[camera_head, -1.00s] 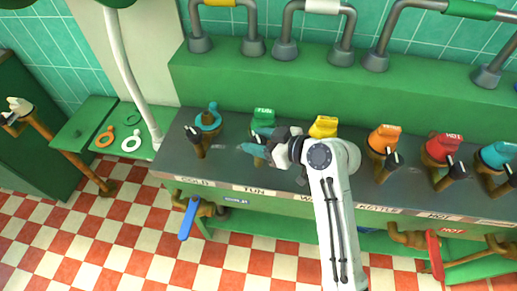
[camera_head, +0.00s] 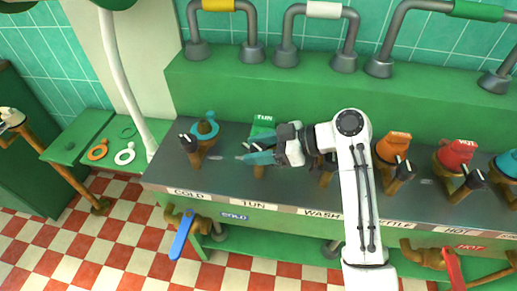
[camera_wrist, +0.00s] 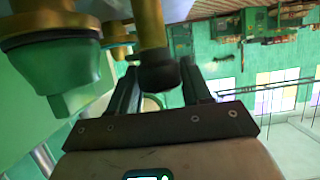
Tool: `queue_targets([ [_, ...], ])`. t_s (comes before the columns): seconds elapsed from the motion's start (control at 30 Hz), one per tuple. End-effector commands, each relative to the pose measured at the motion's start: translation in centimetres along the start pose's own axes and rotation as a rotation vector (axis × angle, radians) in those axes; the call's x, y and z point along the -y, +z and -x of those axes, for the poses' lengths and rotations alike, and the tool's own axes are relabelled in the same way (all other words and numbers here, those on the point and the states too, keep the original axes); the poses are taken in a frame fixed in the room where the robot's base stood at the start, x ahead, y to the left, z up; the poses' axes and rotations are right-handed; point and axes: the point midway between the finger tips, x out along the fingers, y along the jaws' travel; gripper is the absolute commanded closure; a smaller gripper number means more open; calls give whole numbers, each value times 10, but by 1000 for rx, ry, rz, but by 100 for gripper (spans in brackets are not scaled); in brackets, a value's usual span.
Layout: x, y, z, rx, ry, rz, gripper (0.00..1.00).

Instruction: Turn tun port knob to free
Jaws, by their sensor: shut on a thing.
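The tun port (camera_head: 263,124) has a green cap marked TUN and stands on the dark counter above the TUN label (camera_head: 254,204). My gripper (camera_head: 252,157) reaches in from the right, just in front of this port. In the wrist view, the dark tun port knob (camera_wrist: 158,76) on its brass stem sits between my two dark fingers. My gripper is shut on it. In the head view my fingers mostly hide the knob, so its pointing direction cannot be told. A green cap under a brass collar (camera_wrist: 70,85) shows close at left in the wrist view.
The cold port (camera_head: 205,127) with its black knob (camera_head: 189,142) stands to the left. Orange (camera_head: 393,147) and red (camera_head: 456,153) ports stand to the right. My arm covers the wash port. A blue lever (camera_head: 181,236) hangs below the counter edge.

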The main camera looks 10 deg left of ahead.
Motion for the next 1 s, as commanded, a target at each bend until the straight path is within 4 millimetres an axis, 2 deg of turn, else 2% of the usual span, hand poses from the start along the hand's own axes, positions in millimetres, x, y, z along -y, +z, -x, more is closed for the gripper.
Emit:
queue_targets([
  [0.2, 0, 1, 0, 1, 1, -1, 82],
  [0.23, 0, 1, 0, 1, 1, -1, 50],
  [0.43, 0, 1, 0, 1, 1, -1, 31],
  [1.0, 0, -1, 0, 0, 9, -4, 31],
])
